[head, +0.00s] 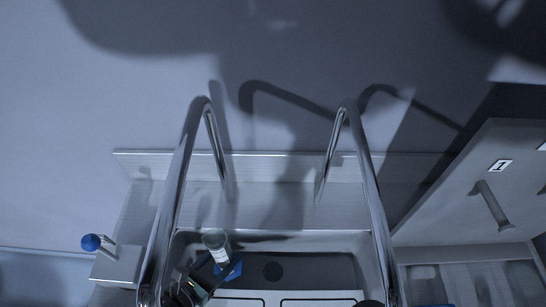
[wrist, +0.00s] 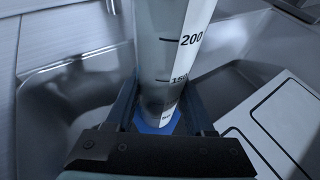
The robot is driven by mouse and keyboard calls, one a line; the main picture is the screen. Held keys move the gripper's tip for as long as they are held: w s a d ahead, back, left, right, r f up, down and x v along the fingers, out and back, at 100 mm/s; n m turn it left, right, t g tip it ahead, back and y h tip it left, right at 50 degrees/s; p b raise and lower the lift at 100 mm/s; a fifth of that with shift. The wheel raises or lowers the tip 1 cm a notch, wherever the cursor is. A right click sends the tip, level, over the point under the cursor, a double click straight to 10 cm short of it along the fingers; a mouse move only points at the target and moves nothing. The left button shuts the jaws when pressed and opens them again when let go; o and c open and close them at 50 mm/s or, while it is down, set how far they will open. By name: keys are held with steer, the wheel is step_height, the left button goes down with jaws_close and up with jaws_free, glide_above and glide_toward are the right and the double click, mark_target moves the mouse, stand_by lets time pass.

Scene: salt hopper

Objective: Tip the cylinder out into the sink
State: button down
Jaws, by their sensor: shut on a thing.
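A clear graduated cylinder (head: 215,243) with a blue foot (head: 235,269) is at the left part of the sink (head: 308,240) in the head view. In the wrist view the cylinder (wrist: 172,45) shows the marks 200 and 150, with its blue foot (wrist: 158,124) at the far, lower end. My gripper (wrist: 163,108) is shut on the cylinder's lower part, just above the foot. The mouth is outside the wrist view. I cannot tell how much liquid is inside, or whether the foot touches anything.
Two tall chrome taps (head: 180,185) and (head: 366,185) arch at the sink's sides. A white panel with black outlines (head: 280,300) lies at the sink's front. A blue-knobbed fitting (head: 91,242) is at left. A cabinet marked 1 (head: 475,190) is at right.

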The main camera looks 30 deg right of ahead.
steer(key=shift+w+f, duration=0.1)
steer(key=shift+f, duration=0.35)
steer(key=shift+r, duration=0.1)
